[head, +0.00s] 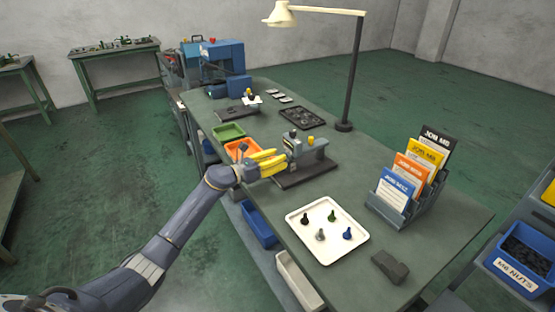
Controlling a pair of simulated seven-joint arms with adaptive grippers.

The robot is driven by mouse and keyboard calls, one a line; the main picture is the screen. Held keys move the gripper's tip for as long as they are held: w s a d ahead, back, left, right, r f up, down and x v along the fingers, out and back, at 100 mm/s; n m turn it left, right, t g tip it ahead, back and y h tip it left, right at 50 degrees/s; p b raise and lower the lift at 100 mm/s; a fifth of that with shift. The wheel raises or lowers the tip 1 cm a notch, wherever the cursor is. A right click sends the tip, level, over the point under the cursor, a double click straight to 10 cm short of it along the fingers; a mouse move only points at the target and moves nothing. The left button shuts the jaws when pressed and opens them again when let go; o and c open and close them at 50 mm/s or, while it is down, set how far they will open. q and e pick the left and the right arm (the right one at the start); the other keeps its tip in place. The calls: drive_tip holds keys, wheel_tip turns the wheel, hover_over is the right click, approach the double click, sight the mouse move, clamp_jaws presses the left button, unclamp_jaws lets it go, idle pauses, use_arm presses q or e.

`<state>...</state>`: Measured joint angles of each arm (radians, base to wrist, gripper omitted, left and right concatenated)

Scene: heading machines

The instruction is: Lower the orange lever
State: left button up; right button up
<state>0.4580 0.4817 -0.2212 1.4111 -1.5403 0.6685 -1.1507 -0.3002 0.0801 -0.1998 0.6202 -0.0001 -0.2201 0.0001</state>
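A small grey machine (315,157) stands on a dark base plate on the green bench. A short yellow-orange knob (311,140) sticks up from its top; it is the only lever-like part I make out there, and its exact shape is too small to tell. My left gripper (279,158), with yellow fingers, is just left of the machine, its fingertips pointing at the machine's left side. The fingers lie close together in this view, and I cannot tell whether they are open or touch the machine. I see nothing held. My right gripper is not in view.
An orange bin (236,147) and a green bin (228,131) sit by the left gripper. A white tray (352,250) with several small pieces, a card rack (382,212) and a lamp (349,90) stand on the bench. A blue machine (222,60) is behind.

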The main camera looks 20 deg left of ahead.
use_arm(q)
clamp_jaws()
drive_tip(key=shift+f, duration=0.15)
idle(0.4)
drive_tip(key=shift+f+t+h, duration=0.35)
drive_tip(key=shift+t+h, duration=0.45)
drive_tip(key=shift+t, duration=0.2)
drive_tip(key=c, duration=0.6)
unclamp_jaws()
